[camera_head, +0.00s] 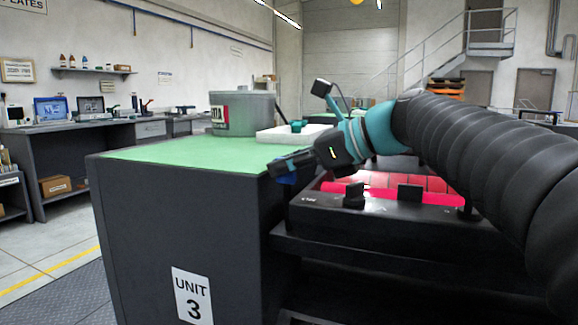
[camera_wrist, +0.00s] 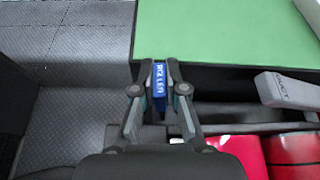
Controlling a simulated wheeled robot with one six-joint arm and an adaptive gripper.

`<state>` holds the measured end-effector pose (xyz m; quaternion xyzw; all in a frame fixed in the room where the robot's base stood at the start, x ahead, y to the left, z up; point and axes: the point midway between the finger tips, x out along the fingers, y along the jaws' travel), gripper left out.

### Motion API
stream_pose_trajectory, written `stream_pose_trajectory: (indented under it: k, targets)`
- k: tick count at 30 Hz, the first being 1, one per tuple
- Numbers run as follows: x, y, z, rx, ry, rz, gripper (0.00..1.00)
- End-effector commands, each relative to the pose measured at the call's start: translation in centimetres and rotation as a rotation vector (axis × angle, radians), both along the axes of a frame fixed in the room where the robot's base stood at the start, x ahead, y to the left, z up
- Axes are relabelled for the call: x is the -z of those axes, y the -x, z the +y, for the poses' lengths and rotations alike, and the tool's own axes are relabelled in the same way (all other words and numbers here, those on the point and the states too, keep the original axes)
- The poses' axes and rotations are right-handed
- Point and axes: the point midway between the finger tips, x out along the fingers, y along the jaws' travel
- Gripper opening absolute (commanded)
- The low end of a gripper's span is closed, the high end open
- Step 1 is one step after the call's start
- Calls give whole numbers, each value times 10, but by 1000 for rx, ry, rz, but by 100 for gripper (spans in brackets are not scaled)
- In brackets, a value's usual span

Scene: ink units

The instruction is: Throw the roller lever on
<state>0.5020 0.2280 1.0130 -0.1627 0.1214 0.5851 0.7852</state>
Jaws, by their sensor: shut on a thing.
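The roller lever shows as a blue handle with white lettering (camera_wrist: 160,82) in the wrist view, too small to read surely. It stands at the edge of the black-sided unit, beside the green top. My gripper (camera_wrist: 159,75) is shut on this handle, one finger on each side. In the head view my gripper (camera_head: 283,166) is at the unit's front corner, pointing left, with a bit of the blue handle (camera_head: 287,180) below it. The rest of the lever is hidden by the gripper.
A grey lever marked DUCT (camera_wrist: 285,90) stands right of the gripper. Red rollers (camera_head: 385,182) lie behind black knobs (camera_head: 354,194). A grey drum (camera_head: 243,112) and a white tray (camera_head: 290,133) stand on the green top (camera_head: 175,152). Floor at left is clear.

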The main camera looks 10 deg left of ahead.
Motion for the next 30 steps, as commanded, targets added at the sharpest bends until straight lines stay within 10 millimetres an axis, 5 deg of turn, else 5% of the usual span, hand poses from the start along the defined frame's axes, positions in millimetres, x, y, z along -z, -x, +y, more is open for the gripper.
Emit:
stream_pose_trajectory:
  k: [15, 16, 19, 30]
  targets:
    - [0, 2, 1, 1, 7, -25, 0]
    - [0, 2, 1, 1, 7, -25, 16]
    - [0, 2, 1, 2, 6, -24, 38]
    - [-1, 3, -3, 3, 6, -24, 38]
